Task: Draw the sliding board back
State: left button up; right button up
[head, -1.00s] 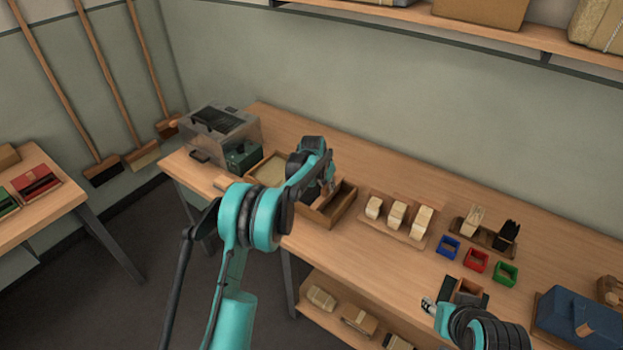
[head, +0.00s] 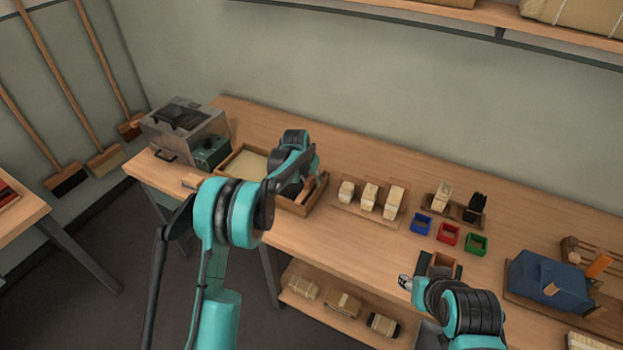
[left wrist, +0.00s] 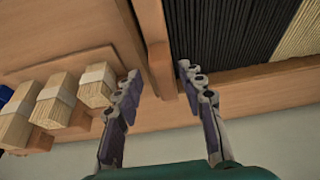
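A wooden tray (head: 235,172) on the bench holds pale bristles at its left; my left arm hides part of it. The left wrist view shows black and pale bristles behind a wooden rail (left wrist: 255,75). A wooden upright strip (left wrist: 148,35) stands at the end of the bristles; I cannot tell for sure whether it is the sliding board. My left gripper (head: 303,186) is over the tray's right part. In the left wrist view its fingers (left wrist: 155,78) are apart, with the strip's near end showing between them. My right gripper (head: 405,283) is low at the bench's front; its fingers are unclear.
Several pale wood-and-bristle blocks (head: 369,196) stand right of the tray. Blue (head: 421,223), red (head: 448,234) and green (head: 477,244) small bins sit further right. A grey machine (head: 185,132) stands at the left end. A blue box (head: 548,278) is at the right.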

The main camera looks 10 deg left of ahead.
pick_arm(q)
jog(key=v, duration=1.2)
jog(key=shift+w+d, duration=0.1)
jog(key=s+a+r+n, duration=0.1)
jog(key=s+r, duration=0.2)
jog(key=s, duration=0.3)
jog(key=s+a+r+t, duration=0.1)
jog(key=s+r, duration=0.2)
jog(key=s, duration=0.4)
jog(key=s+a+r+n, duration=0.1)
jog(key=s+r, duration=0.3)
jog(key=s, duration=0.2)
jog(key=s+a+f+n+t, duration=0.1)
jog(key=s+f, duration=0.2)
jog(key=s, duration=0.6)
jog(key=s+a+f+n+y, duration=0.1)
jog(key=s+f, duration=0.2)
jog(key=s, duration=0.7)
jog(key=shift+s+a+t+y, duration=0.15)
jog(key=shift+a+t+y, duration=0.15)
jog(key=shift+a+t, duration=0.1)
